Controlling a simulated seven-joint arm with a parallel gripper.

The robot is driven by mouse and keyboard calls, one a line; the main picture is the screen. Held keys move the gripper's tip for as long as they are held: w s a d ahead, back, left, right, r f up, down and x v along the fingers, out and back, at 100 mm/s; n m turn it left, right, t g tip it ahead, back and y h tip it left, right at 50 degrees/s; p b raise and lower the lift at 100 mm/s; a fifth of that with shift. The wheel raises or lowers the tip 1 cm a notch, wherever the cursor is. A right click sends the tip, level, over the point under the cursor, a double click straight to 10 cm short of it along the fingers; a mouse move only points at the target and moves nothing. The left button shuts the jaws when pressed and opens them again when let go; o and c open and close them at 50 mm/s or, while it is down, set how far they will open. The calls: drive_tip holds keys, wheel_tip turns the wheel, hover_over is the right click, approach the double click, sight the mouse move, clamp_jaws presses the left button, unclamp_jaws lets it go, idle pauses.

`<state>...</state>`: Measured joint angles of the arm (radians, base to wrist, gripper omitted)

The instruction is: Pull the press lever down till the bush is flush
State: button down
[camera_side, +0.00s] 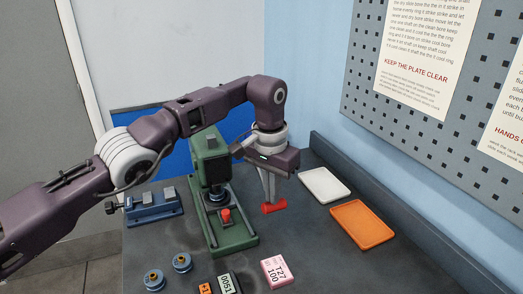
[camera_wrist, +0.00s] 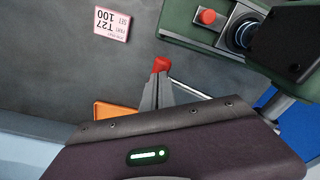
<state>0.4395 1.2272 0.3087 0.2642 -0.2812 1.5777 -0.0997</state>
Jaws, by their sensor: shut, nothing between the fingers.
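The green press (camera_side: 210,160) stands on its base left of my gripper; part of it shows at top right in the wrist view (camera_wrist: 185,25). A grey rod (camera_wrist: 281,108) runs from near the press head behind my gripper's body; I cannot tell whether it is the lever. My gripper (camera_side: 270,204) points down to the right of the press, shut, with red at its tips, also in the wrist view (camera_wrist: 158,72). I cannot tell whether the red is fingertip pads or a knob touching them.
A blue vise (camera_side: 154,207) stands left. White (camera_side: 325,184) and orange (camera_side: 362,224) trays lie right.

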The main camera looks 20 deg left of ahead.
drive_tip(key=shift+s+f, duration=0.1)
drive_tip(key=shift+f, duration=0.05)
idle(0.3)
drive_tip(key=shift+w+a+f, duration=0.2)
drive_tip(key=shift+w+f, duration=0.05)
drive_tip(key=shift+f, duration=0.4)
drive_tip(key=shift+w+a+f, duration=0.2)
drive_tip(key=shift+w+f, duration=0.05)
drive_tip(key=shift+f, duration=0.4)
drive_tip(key=shift+f, duration=0.1)
drive_tip(key=shift+w+a+f, duration=0.25)
drive_tip(key=shift+f, duration=0.25)
drive_tip(key=shift+w+a+f, duration=0.2)
drive_tip(key=shift+a+f, duration=0.05)
drive_tip(key=shift+f, duration=0.2)
drive_tip(key=shift+s+d+r, duration=0.3)
drive_tip(key=shift+d+r, duration=0.05)
drive_tip(key=shift+r, duration=0.4)
drive_tip(key=shift+s+d+r, duration=0.3)
drive_tip(key=shift+s+r, duration=0.05)
drive_tip(key=shift+r, duration=0.35)
drive_tip(key=shift+s+d+r, duration=0.3)
drive_tip(key=shift+d+r, duration=0.05)
drive_tip(key=shift+r, duration=0.4)
